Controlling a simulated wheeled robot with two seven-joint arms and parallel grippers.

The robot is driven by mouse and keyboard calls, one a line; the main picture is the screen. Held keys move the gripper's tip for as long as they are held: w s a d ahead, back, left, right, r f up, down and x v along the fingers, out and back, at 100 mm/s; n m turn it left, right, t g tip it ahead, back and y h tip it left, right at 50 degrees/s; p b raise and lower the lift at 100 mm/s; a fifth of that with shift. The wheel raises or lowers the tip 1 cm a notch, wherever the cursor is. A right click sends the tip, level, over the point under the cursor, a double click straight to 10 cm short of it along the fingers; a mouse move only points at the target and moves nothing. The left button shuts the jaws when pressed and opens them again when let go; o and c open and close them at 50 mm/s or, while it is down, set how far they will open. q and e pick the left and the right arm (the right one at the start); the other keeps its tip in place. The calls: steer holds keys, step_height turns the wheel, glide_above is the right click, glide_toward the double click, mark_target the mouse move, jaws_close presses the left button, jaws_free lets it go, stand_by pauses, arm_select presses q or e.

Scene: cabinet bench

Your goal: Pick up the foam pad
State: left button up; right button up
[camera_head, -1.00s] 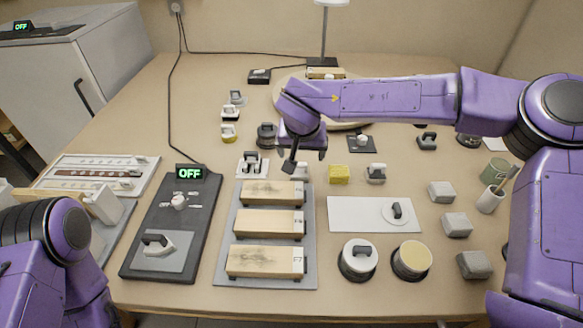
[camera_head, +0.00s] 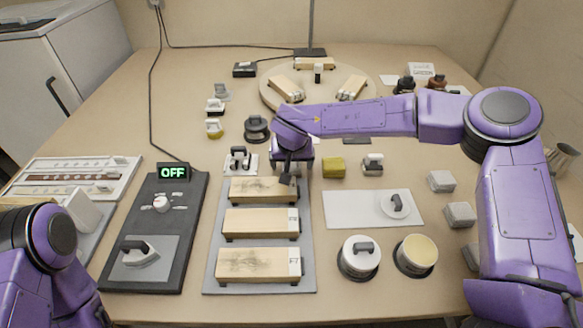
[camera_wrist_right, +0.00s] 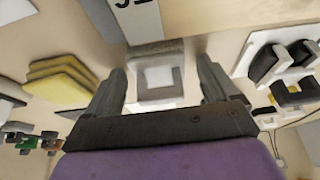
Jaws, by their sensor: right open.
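My right gripper (camera_head: 296,174) points down just beyond the farthest wooden block. In the right wrist view its two fingers (camera_wrist_right: 162,88) are apart, with a small grey block with a paler face (camera_wrist_right: 158,76) between them. I see a gap on both sides of that block. The head view mostly hides it behind the gripper. A yellow, layered, soft-looking block (camera_head: 333,167) stands right of the gripper; it also shows at the left of the right wrist view (camera_wrist_right: 62,80). I cannot tell for sure which one is the foam pad. My left gripper is out of view.
Three wooden blocks (camera_head: 262,223) lie on a grey board near the gripper. A white holder with dark-handled parts (camera_head: 240,161) stands close left, a grey-white handled piece (camera_head: 373,164) further right. A white plate (camera_head: 352,210) lies front right. A round board (camera_head: 270,95) is behind.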

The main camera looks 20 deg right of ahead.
steer(key=c, duration=1.1)
steer(key=shift+r, duration=0.15)
steer(key=shift+c, duration=0.2)
step_height(320, 180, up, 3)
steer(key=shift+r+p, duration=0.15)
steer(key=shift+p, duration=0.15)
steer(key=s+d+r, duration=0.1)
steer(key=s+r, duration=0.3)
steer(key=s, duration=0.3)
steer(key=s+d+r+p, duration=0.1)
steer(key=s+r, duration=0.4)
steer(key=s, duration=0.2)
steer(key=shift+d+r, duration=0.25)
steer(key=shift+d, duration=0.05)
steer(key=shift+o, duration=1.3)
steer(key=shift+w, duration=0.1)
steer(key=shift+c, duration=0.8)
